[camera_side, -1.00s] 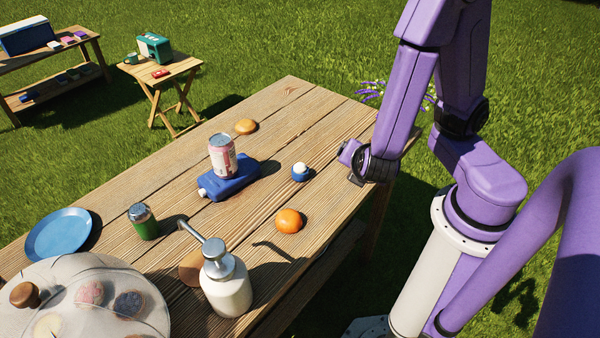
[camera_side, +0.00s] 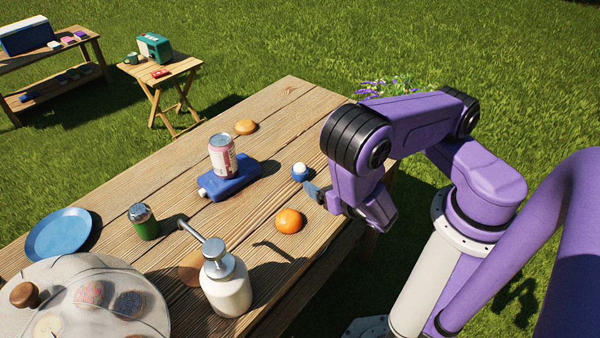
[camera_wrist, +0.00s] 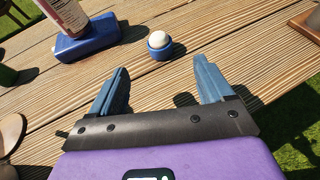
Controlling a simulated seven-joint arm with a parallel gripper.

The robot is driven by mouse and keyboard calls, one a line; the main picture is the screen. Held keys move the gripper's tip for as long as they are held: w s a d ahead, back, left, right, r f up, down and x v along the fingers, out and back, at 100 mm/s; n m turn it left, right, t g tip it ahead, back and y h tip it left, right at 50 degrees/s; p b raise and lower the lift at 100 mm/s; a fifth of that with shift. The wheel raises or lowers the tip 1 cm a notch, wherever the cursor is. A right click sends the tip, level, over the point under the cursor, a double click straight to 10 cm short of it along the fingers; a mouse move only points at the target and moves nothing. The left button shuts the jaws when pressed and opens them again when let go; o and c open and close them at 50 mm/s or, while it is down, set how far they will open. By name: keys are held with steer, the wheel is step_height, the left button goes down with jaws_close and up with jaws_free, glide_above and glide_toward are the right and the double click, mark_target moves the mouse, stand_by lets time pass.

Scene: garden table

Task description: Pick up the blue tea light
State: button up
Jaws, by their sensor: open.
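The blue tea light (camera_side: 300,173) is a small blue cup with a white top, standing upright on the wooden table. It also shows in the wrist view (camera_wrist: 159,46), ahead of my fingers and roughly centred between them. My gripper (camera_side: 312,192) is low over the table, just right of and nearer than the tea light in the side view. In the wrist view my gripper (camera_wrist: 160,78) has its two blue-grey fingers apart with nothing between them. A small gap separates the fingertips from the tea light.
An orange (camera_side: 288,221) lies close in front of my gripper. A can (camera_side: 222,156) stands on a blue flat bottle-like object (camera_side: 232,183) to the left. Planks around the tea light are clear.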

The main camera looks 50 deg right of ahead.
mark_target(300, 167)
steer(key=x, duration=1.5)
steer(key=shift+w+r, duration=0.1)
steer(key=shift+w, duration=0.1)
steer(key=c, duration=1)
